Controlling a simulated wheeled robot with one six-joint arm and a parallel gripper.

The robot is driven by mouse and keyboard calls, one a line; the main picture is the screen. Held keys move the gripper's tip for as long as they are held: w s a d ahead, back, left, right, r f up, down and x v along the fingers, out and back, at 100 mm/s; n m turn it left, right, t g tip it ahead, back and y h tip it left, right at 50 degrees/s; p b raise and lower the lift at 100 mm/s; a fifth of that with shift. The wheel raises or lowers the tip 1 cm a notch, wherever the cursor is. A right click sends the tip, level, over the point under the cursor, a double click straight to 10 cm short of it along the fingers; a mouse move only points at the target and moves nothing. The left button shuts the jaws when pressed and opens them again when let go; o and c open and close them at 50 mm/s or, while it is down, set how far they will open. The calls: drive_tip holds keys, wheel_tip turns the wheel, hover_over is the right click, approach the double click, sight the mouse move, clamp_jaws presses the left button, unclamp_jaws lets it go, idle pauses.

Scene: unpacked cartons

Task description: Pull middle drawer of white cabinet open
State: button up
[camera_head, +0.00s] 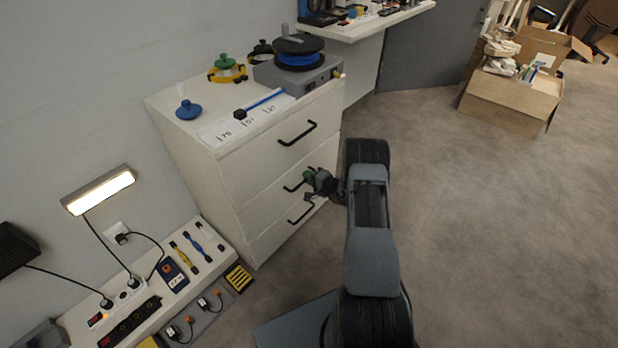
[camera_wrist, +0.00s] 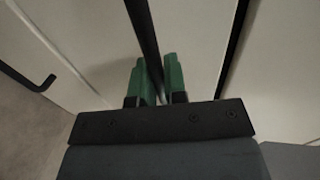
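The white cabinet (camera_head: 185,150) stands against the wall with three drawers, each with a black bar handle. The middle drawer (camera_head: 262,212) looks flush or nearly flush with the others in the head view. My gripper (camera_head: 308,178) is at the middle drawer's handle (camera_head: 291,188) and partly hides it. In the wrist view, the green fingertips of my gripper (camera_wrist: 158,78) lie on both sides of the black handle (camera_wrist: 143,28), close against it. The finger contact is partly hidden by the gripper's body.
The top drawer handle (camera_head: 298,134) is above my gripper and the bottom drawer handle (camera_head: 301,214) below it. A device with a spool (camera_head: 298,62) stands on the cabinet. Open floor lies to the right, with a cardboard box (camera_head: 508,103) farther back.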

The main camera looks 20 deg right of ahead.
clamp_jaws()
